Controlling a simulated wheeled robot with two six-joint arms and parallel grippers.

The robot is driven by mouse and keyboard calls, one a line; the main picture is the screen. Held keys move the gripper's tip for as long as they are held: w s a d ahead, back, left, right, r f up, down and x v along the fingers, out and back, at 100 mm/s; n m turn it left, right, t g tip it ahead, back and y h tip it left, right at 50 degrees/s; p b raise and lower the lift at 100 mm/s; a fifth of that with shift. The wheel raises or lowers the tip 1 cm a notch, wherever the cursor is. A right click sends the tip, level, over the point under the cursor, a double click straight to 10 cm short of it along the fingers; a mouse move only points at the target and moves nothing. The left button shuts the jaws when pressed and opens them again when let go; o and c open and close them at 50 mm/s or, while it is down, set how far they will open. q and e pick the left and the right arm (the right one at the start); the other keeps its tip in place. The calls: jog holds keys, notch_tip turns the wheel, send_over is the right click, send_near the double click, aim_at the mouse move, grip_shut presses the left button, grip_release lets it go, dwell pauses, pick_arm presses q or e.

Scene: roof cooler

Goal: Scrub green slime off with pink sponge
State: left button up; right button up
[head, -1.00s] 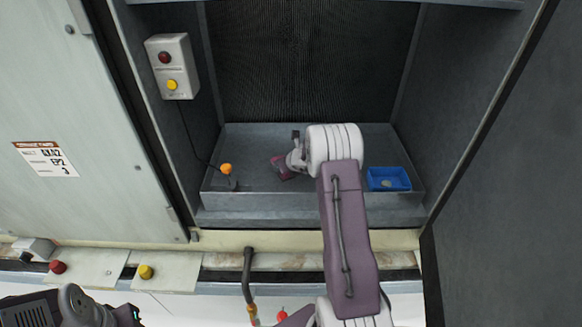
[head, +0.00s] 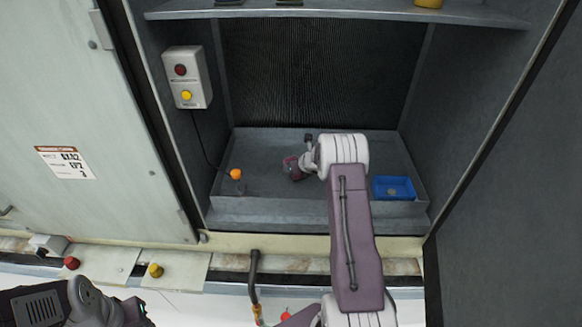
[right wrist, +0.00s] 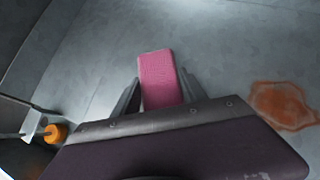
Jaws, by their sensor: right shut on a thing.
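My right gripper (head: 292,168) is low over the grey tray (head: 315,205) inside the cooler, near its middle. In the right wrist view the gripper (right wrist: 158,95) is shut on the pink sponge (right wrist: 160,75), which sticks out beyond the fingers. I cannot tell whether the sponge touches the tray floor. No green slime is visible; the arm may hide part of the tray. An orange-brown stain (right wrist: 283,105) lies on the floor to the right of the sponge. My left arm shows at the lower left, but its gripper is not visible.
An orange float (head: 236,174) stands at the tray's left, also seen in the right wrist view (right wrist: 55,133). A blue box (head: 394,188) sits at the right. A switch box (head: 187,78) is on the left wall. A shelf (head: 335,12) crosses above.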

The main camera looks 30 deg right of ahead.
jog(key=shift+s+d+f, duration=0.1)
jog(key=shift+s+d, duration=0.6)
jog(key=shift+d, duration=0.25)
jog(key=shift+w+a+b, duration=0.2)
jog(key=shift+w+a, duration=0.35)
jog(key=shift+a, duration=0.35)
jog(key=shift+w+a+b, duration=0.15)
jog(key=shift+w+a, duration=0.4)
jog(key=shift+a, duration=0.35)
notch_tip(320, 180, up, 6)
jog(key=p, duration=0.5)
jog(key=shift+d+p, duration=0.1)
jog(key=shift+p, duration=0.2)
